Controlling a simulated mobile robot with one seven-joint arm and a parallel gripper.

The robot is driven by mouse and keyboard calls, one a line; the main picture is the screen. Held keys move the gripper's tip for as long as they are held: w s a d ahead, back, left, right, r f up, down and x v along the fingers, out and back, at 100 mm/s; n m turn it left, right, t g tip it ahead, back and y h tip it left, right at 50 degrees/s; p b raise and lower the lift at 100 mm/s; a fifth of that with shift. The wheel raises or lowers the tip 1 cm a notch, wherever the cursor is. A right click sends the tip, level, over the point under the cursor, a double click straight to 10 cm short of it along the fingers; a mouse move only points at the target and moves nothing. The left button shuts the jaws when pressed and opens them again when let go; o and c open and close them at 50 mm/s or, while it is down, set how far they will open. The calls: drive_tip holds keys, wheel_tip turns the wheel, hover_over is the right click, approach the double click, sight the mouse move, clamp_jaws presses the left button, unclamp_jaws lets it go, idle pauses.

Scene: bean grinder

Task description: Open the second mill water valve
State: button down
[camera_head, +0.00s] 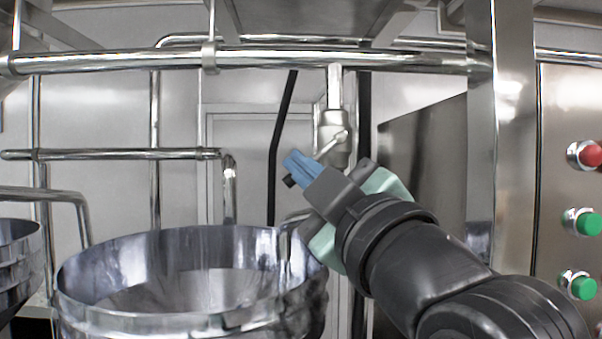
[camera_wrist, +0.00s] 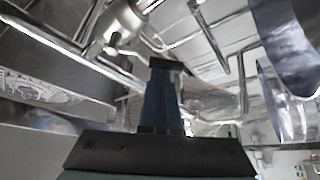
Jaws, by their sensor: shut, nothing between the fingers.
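A silver water valve (camera_head: 333,130) hangs upright from the horizontal pipe, above the right rim of the large steel mill bowl (camera_head: 150,322). Its thin lever (camera_head: 332,145) slants down to the left across the valve body. My gripper (camera_head: 292,168), with blue fingers, is shut and empty, just below and left of the lever in the head view. A small gap shows there; contact cannot be told. In the wrist view the valve (camera_wrist: 120,22) is at the upper left, beyond and left of my gripper tips (camera_wrist: 166,68). My gripper hides part of the space under the valve.
A second bowl (camera_head: 20,250) stands at the far left. A horizontal pipe (camera_head: 270,57) runs above the valve. A steel post (camera_head: 480,150) and a panel with a red button (camera_head: 590,154) and green buttons (camera_head: 588,223) are at the right. Open air lies above the bowl.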

drive_tip(key=d+n+g+b, duration=0.1)
drive_tip(key=n, duration=0.1)
drive_tip(key=d+f+n+g+b, duration=0.1)
drive_tip(key=n+b, duration=0.1)
drive_tip(key=n, duration=0.1)
drive_tip(key=d+f+n+g+b, duration=0.1)
drive_tip(key=n+g, duration=0.1)
drive_tip(key=n, duration=0.1)
drive_tip(key=shift+d+f+y, duration=0.15)
drive_tip(key=shift+d+y, duration=0.15)
drive_tip(key=shift+d, duration=0.2)
idle(0.5)
